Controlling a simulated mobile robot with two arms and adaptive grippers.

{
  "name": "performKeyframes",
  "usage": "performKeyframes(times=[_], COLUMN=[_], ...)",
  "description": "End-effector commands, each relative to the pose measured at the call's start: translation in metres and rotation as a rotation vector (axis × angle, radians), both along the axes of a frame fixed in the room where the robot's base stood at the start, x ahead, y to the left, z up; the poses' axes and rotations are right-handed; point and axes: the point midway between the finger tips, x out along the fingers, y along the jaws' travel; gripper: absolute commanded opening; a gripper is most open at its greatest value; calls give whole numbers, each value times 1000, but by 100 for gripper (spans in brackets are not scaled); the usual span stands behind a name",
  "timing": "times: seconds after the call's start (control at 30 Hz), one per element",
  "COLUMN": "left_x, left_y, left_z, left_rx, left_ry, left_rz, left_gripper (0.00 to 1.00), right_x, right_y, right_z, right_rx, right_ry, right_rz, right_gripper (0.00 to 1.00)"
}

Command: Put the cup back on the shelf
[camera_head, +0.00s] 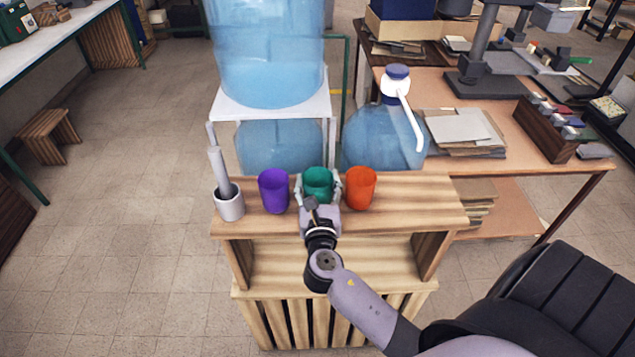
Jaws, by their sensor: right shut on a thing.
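A green cup (318,181) stands on the top board of a wooden shelf (420,203), between a purple cup (273,190) on its left and an orange cup (361,188) on its right. My right gripper (320,190) is shut on the green cup, with a finger on each side of it. The gripper hides the lower front of the green cup. My left gripper is not in view.
A grey pot (229,203) with an upright handle stands at the shelf's left end. Water bottles (267,60) on a white stand rise behind the shelf. A blue jug with a pump (385,130) stands behind on the right. The top board's right end is clear.

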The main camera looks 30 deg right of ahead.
Motion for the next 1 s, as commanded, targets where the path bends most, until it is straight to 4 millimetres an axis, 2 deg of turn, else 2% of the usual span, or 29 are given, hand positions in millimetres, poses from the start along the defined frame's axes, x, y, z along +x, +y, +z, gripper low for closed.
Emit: performKeyframes(times=[0.07, 0.1, 0.43, 0.77, 0.87, 1.0], left_x=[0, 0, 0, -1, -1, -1], left_y=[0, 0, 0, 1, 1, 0], left_z=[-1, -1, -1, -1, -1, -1], left_rx=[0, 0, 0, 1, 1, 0], left_ry=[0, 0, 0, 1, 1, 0], left_rz=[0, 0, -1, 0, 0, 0], left_gripper=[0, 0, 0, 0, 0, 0], right_x=[0, 0, 0, -1, -8, -29], right_y=[0, 0, 0, 1, 5, 18], right_z=[-2, -1, -1, -2, -3, -3], right_rx=[0, 0, 0, 0, 1, 3], right_ry=[0, 0, 0, 1, 3, 4], right_rz=[0, 0, 0, 0, 0, 1], right_gripper=[27, 58, 80, 80, 80, 80])
